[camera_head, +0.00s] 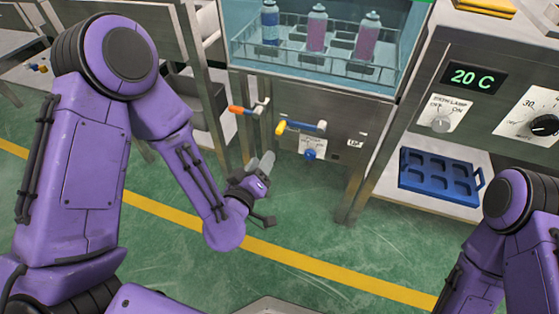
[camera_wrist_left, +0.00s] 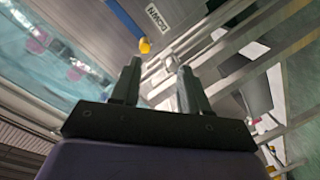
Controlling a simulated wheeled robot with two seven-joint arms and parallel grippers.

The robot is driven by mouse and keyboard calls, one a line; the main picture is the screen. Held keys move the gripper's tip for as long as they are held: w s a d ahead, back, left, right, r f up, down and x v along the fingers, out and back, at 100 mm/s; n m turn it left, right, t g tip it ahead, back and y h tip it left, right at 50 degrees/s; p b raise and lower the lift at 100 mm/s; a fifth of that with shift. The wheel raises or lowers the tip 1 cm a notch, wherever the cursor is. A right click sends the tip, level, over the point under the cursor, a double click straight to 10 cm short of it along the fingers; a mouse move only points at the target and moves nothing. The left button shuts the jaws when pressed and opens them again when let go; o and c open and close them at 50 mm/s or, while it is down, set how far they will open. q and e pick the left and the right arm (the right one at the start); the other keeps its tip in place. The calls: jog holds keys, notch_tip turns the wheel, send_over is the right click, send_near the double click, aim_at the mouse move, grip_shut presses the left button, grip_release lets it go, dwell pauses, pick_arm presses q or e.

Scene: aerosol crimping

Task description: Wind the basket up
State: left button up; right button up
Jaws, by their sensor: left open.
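The wire basket (camera_head: 290,52) sits low in the glass-fronted tank and holds several aerosol cans (camera_head: 317,28). On the metal front below the tank are a crank with an orange knob (camera_head: 237,109) and a crank with a yellow knob (camera_head: 281,128). My left gripper (camera_head: 268,190) is open and empty, below and left of the yellow knob and apart from it. In the left wrist view a yellow knob (camera_wrist_left: 145,46) shows beyond the open fingers (camera_wrist_left: 158,84). My right gripper is out of view; only its arm shows at lower right.
A blue switch knob (camera_head: 310,154) is under the yellow crank. To the right are a blue tray (camera_head: 437,173) on a shelf and a panel with a 20 C display (camera_head: 472,77). Open green floor with a yellow line lies below.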

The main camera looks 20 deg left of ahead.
aim_at(278, 133)
pick_arm(q)
jog(key=shift+n+t, duration=0.3)
jog(key=shift+t, duration=0.5)
jog(key=w, duration=0.4)
jog(key=w+b, duration=0.1)
jog(key=w, duration=0.2)
jog(key=w+d+r+b, duration=0.1)
jog(key=w, duration=0.3)
jog(key=shift+w+d, duration=0.1)
jog(key=shift+w, duration=0.2)
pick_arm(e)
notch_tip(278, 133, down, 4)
pick_arm(q)
jog(key=shift+c, duration=0.3)
grip_shut()
